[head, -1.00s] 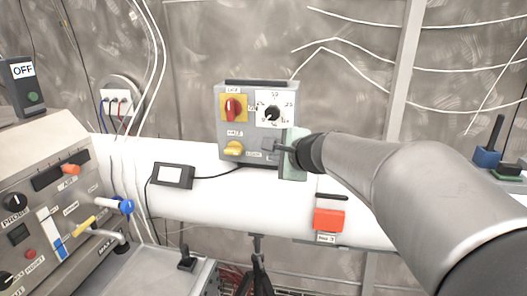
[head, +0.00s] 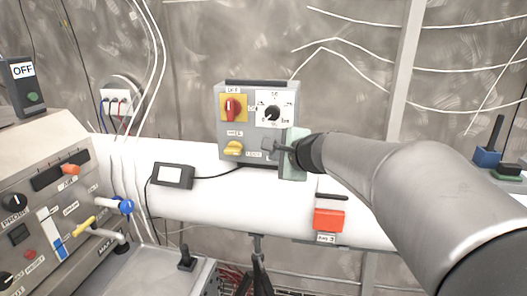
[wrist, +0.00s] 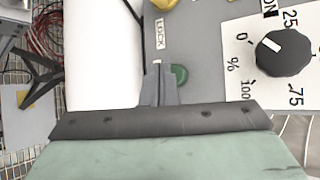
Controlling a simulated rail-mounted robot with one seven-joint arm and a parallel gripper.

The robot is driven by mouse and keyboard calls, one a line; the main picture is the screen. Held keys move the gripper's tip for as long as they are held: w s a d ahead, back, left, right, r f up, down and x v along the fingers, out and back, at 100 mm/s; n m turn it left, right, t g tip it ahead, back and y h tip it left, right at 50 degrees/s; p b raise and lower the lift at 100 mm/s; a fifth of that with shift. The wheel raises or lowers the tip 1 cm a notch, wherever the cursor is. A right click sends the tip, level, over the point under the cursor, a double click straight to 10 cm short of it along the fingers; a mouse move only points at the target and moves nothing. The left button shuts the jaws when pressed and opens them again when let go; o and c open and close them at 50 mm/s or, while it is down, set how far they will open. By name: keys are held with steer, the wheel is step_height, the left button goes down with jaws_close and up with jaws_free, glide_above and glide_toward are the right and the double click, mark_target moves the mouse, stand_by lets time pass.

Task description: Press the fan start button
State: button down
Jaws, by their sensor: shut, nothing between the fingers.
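The grey fan control box (head: 224,128) stands on the white pipe in the head view. A round green button (wrist: 180,74) is on its face in the wrist view, near the LOCK label. My gripper (wrist: 158,72) is shut and empty. Its closed tips overlap the button's left edge in the wrist view; I cannot tell if they touch it. In the head view my gripper (head: 270,145) is at the box's lower right and hides the button.
The box also carries a red switch (head: 232,106), a yellow knob (head: 233,148) and a black dial (head: 272,113), which shows in the wrist view (wrist: 284,52) to the right of my fingers.

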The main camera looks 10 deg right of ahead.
steer(key=shift+w, duration=0.1)
steer(key=shift+w+d, duration=0.2)
steer(key=shift+w, duration=0.3)
stand_by(0.6)
steer(key=shift+s+a+b, duration=0.2)
steer(key=shift+s+b, duration=0.1)
steer(key=shift+s, duration=0.3)
steer(key=s+a, duration=0.2)
steer(key=s, duration=0.3)
steer(key=shift+s+a, duration=0.25)
stand_by(0.8)
